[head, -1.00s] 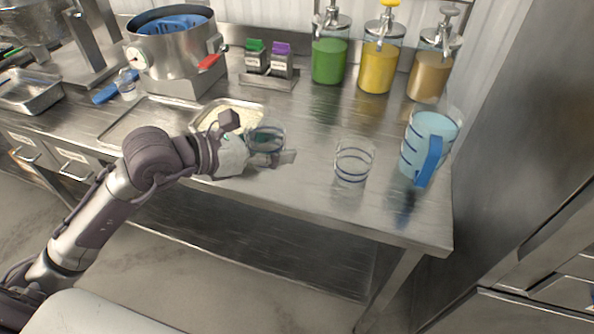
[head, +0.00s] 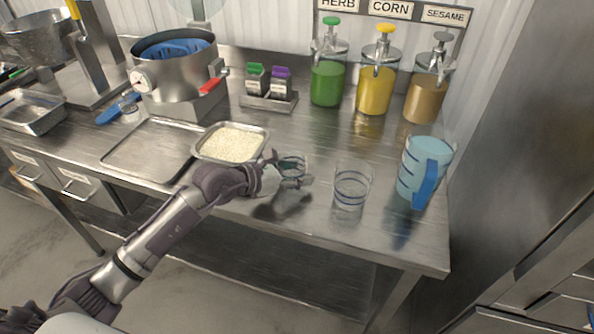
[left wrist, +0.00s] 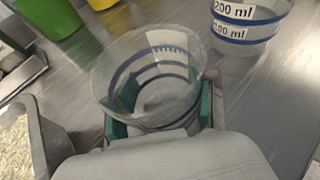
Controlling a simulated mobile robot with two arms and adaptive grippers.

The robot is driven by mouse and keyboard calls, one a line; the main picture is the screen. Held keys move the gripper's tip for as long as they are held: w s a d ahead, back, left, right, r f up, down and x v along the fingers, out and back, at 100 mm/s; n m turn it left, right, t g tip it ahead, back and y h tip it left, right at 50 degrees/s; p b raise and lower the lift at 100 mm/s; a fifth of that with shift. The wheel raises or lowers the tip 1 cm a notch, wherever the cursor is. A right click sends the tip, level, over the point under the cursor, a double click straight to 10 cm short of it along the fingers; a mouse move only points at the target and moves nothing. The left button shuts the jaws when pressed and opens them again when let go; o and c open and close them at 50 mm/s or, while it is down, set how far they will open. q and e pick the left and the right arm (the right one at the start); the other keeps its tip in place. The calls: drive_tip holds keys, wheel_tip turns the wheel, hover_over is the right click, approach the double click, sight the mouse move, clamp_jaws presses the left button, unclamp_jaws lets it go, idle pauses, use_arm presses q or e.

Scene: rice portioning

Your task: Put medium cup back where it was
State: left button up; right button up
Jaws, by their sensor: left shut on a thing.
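My left gripper (head: 293,181) is shut on a clear cup with dark blue bands (head: 292,165), near the front edge of the steel table. In the left wrist view the cup (left wrist: 160,62) sits between the green-padded fingers, open end toward the camera, and looks empty. A second, clear blue-banded cup (head: 351,187) stands upright on the table just right of the held one. Another banded vessel, marked 200 ml, shows at the top right of the left wrist view (left wrist: 240,28). I cannot tell from these frames whether the held cup touches the table. My right gripper is not in view.
A blue measuring jug (head: 420,172) stands at the right. A tray of rice (head: 208,160) lies left of my gripper, beside an empty tray (head: 150,176). Three dispensers (head: 375,92) stand behind. Bare table (head: 315,135) lies between them and the cups.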

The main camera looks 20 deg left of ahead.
use_arm(q)
drive_tip(key=shift+f, duration=0.2)
drive_tip(key=o, duration=1.3)
drive_tip(key=shift+o, duration=0.3)
